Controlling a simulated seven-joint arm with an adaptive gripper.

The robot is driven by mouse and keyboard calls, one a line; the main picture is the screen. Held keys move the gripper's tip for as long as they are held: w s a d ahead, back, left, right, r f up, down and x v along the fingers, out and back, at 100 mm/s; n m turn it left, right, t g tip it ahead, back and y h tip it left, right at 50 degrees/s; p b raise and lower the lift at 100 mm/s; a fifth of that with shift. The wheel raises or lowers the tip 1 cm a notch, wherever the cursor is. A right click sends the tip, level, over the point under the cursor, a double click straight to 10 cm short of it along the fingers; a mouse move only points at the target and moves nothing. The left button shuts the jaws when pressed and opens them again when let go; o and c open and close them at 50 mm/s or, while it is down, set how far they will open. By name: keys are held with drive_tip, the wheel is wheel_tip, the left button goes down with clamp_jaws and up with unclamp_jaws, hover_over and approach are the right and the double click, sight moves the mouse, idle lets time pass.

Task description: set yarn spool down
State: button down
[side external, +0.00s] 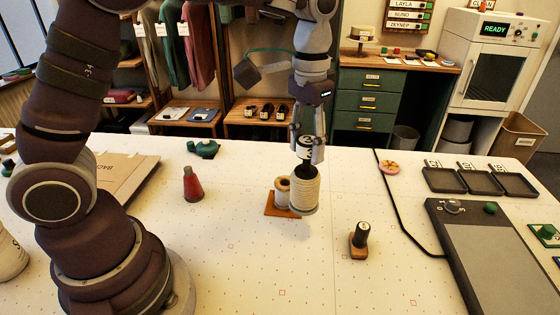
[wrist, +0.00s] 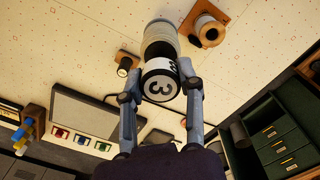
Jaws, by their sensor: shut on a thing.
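My gripper (side external: 309,150) is shut on a cream yarn spool (side external: 305,190) with a dark top. The spool hangs nearly upright from the fingers. In the wrist view, my gripper (wrist: 160,82) holds the spool (wrist: 160,42) by its top end, which has a white label marked 3. In the side view the spool partly covers a small wooden stand (side external: 273,211) that carries a pale wooden spool-like piece (side external: 282,189). This stand also shows in the wrist view (wrist: 217,15), beside the held spool. I cannot tell whether the spool's bottom touches the table.
A second wooden stand with a dark post (side external: 360,240) is to the right of the spool. A red cone (side external: 193,184) stands to the left. Dark trays (side external: 447,187) and a grey panel (side external: 490,255) are on the right. The white dotted table (side external: 270,270) is clear in front.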

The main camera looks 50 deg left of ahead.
drive_tip(key=s+d+r+m, duration=0.2)
drive_tip(key=s+m, duration=0.3)
drive_tip(key=m, duration=1.3)
drive_tip(key=shift+s+d+r, duration=0.3)
drive_tip(key=shift+s+d, duration=0.1)
drive_tip(key=shift+d, duration=0.2)
drive_tip(key=shift+f, duration=0.1)
wheel_tip(320, 180, down, 9)
drive_tip(key=shift+f, duration=0.3)
drive_tip(key=shift+f, duration=0.15)
drive_tip(key=c, duration=0.7)
unclamp_jaws()
